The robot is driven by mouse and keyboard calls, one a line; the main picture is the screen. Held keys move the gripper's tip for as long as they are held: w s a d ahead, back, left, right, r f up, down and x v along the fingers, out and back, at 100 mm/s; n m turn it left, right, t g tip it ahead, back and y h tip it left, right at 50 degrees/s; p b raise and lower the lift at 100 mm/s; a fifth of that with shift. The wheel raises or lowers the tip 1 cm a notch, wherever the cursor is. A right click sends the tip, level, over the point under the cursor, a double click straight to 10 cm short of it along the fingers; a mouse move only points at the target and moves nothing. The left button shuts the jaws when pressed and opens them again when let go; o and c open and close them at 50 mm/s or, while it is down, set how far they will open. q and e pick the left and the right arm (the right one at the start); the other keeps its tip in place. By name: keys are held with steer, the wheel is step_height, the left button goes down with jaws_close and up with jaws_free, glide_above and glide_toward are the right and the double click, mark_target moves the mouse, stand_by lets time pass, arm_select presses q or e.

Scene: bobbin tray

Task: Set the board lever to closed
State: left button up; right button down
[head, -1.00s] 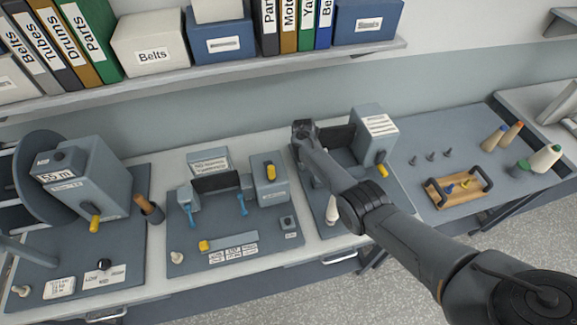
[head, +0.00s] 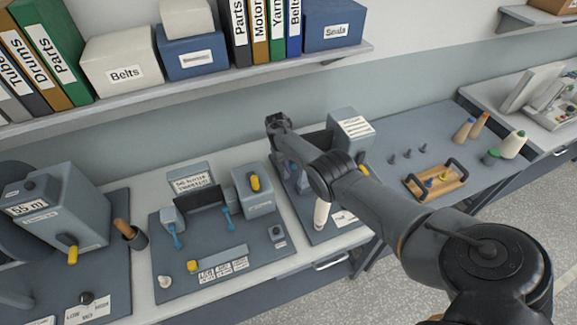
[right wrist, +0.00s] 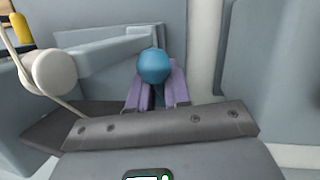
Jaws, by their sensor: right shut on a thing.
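The board with the lever is the grey one right of centre in the head view (head: 330,232), partly covered by my right arm. In the right wrist view, the lever's round blue knob (right wrist: 154,65) sits between the purple finger pads of my right gripper (right wrist: 156,95). The gripper is shut on it. A grey bar runs behind the knob. In the head view my right arm reaches in from the lower right. Its forearm hides most of the lever area, so the lever's setting cannot be read. My left gripper is not in view.
A middle board (head: 165,282) with blue levers and a yellow knob stands to the left. A wooden tray (head: 413,183) and several bobbins and cones lie on the right. A shelf (head: 225,83) with boxes and binders runs above the bench.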

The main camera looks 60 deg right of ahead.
steer(key=c, duration=1.1)
jaws_free()
steer(key=shift+s, duration=0.1)
steer(key=shift+c, duration=0.2)
steer(key=shift+w+r, duration=0.2)
steer(key=shift+r, duration=0.35)
steer(key=p+v, duration=0.1)
steer(key=v, duration=0.8)
steer(key=shift+r, duration=0.35)
steer(key=shift+w, duration=0.1)
